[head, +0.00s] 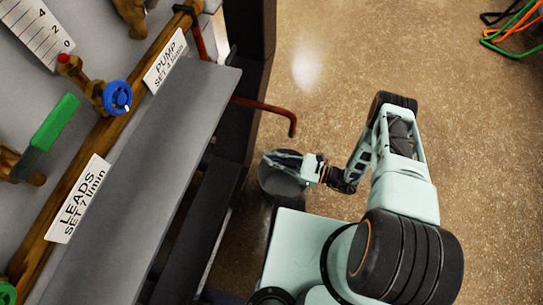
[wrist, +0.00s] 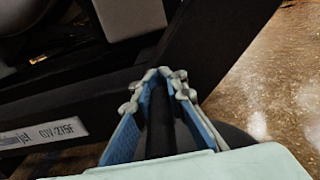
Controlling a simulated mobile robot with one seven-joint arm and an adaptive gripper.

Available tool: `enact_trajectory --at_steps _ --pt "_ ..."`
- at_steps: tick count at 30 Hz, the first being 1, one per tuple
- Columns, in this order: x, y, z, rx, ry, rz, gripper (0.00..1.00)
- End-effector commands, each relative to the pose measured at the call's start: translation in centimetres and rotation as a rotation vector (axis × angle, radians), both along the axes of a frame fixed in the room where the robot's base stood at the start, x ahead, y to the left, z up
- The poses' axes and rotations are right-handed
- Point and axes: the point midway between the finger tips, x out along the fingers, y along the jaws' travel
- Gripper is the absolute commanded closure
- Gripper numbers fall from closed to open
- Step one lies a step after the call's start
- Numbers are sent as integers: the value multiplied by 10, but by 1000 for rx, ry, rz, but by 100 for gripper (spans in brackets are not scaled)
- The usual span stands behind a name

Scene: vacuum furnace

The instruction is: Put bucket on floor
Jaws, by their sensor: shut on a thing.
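The bucket (head: 279,184) is a dark grey round vessel beside the dark frame of the furnace stand in the head view. My gripper (head: 280,158) is at the bucket's top and is shut on it. In the wrist view, the two blue-lined fingers of my gripper (wrist: 162,78) close toward each other at their tips, with a dark bar-like part between them. A dark grey curved surface, likely the bucket (wrist: 232,138), shows right of the fingers. How far the bucket is above the floor cannot be told.
A red-brown pipe (head: 270,107) juts out over the floor (head: 330,75) above the bucket. The furnace's grey ledge (head: 150,165) and valves, including a blue knob (head: 117,97), are at left. Coloured cables (head: 515,38) lie top right. The floor between is clear.

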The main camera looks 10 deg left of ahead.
Motion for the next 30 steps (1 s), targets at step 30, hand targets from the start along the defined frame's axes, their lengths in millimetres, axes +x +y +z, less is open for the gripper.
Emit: enact_trajectory --at_steps 30 --pt "0 -2 1 1 -1 1 70"
